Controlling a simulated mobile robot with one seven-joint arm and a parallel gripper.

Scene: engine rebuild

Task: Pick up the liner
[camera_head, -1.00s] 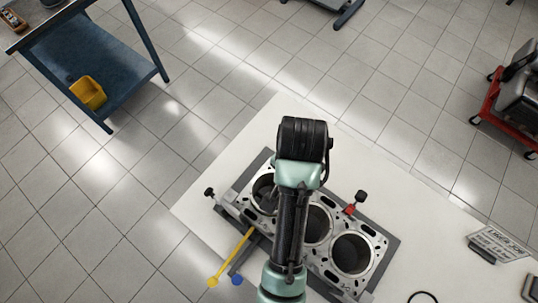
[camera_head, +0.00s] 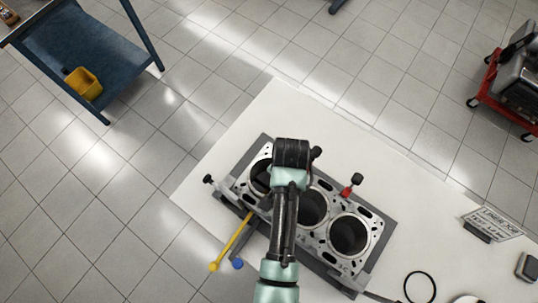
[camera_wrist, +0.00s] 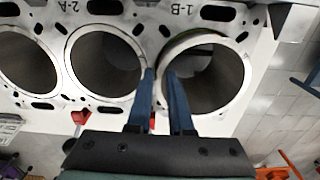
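The liner (camera_wrist: 184,43) shows in the wrist view as a pale ring at the bore marked 1-B, with a dark crescent inside its upper edge. Its rim does not look concentric with the bore; whether it is raised or tilted I cannot tell. My gripper (camera_wrist: 160,74) has its two blue fingers close together at the liner's left edge, with a narrow gap and pale metal between them. Whether they press on the wall is unclear. The engine block (camera_head: 325,237) lies on the white table; my arm covers part of it and hides the fingertips in the head view.
The white table (camera_head: 300,108) is clear behind the block. A sign (camera_head: 492,222) and black ring (camera_head: 420,287) lie right.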

